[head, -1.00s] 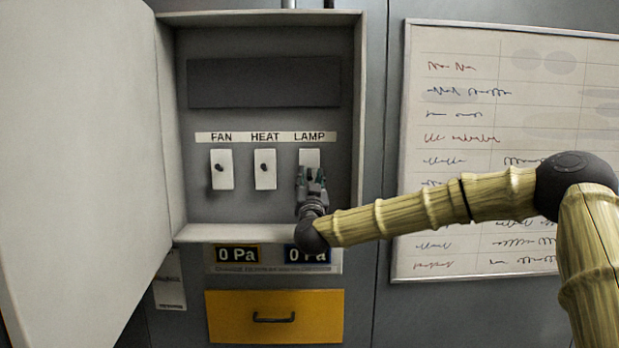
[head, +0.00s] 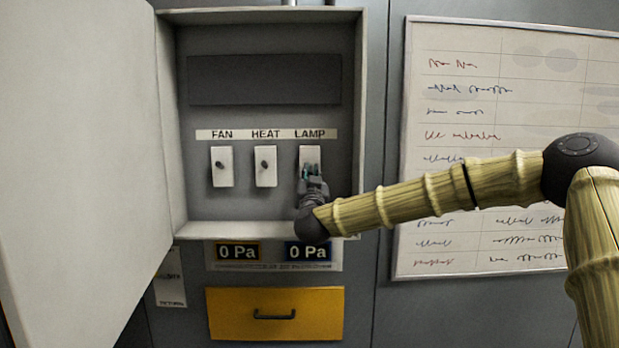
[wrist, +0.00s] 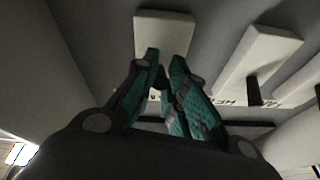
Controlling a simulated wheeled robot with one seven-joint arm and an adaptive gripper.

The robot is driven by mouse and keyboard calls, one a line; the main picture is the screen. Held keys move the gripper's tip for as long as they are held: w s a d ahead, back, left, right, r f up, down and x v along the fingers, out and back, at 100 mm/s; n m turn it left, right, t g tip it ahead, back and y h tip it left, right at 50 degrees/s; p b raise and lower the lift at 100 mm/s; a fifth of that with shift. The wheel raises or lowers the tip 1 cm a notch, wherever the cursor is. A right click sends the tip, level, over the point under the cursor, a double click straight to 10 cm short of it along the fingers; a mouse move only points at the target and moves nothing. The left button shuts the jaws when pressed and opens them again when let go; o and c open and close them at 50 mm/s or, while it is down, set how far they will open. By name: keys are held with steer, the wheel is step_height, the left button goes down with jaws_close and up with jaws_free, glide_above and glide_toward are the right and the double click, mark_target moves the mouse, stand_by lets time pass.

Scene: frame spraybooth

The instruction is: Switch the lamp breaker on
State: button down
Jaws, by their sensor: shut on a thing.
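The lamp breaker (head: 309,154) is the rightmost of the white switch plates inside the open cabinet, under the LAMP label (head: 310,134). My gripper (head: 311,170) is at the lower part of this plate and is shut on the lamp breaker's lever. The fingers hide the lever in the head view, so I cannot tell its position. In the wrist view, the teal-padded fingers (wrist: 163,88) reach to the white lamp plate (wrist: 165,32).
The heat breaker (head: 265,178) and fan breaker (head: 222,179) sit to the left, each with a dark lever. The cabinet door (head: 80,150) stands open at left. Pressure displays (head: 272,252) and a yellow drawer (head: 275,328) are below. A whiteboard (head: 520,110) hangs at right.

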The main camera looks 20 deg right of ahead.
mark_target(310, 172)
steer(key=shift+s+r+g+y, duration=0.1)
steer(key=shift+r+g+y, duration=0.2)
steer(key=shift+r+g, duration=0.4)
steer(key=shift+r+g+y+p, duration=0.15)
steer(key=shift+g+p, duration=0.05)
steer(key=shift+g, duration=0.55)
steer(key=shift+r+g+y+p, duration=0.15)
steer(key=shift+g+p, duration=0.05)
steer(key=shift+g, duration=0.55)
steer(key=shift+r+g+y, duration=0.2)
steer(key=shift+g, duration=0.55)
steer(key=shift+r+g+y, duration=0.2)
steer(key=shift+g, duration=0.55)
steer(key=shift+r+g, duration=0.1)
steer(key=shift+g, duration=0.6)
steer(key=c, duration=1.5)
jaws_free()
steer(key=shift+o, duration=0.2)
steer(key=shift+w, duration=0.2)
steer(key=shift+r, duration=0.15)
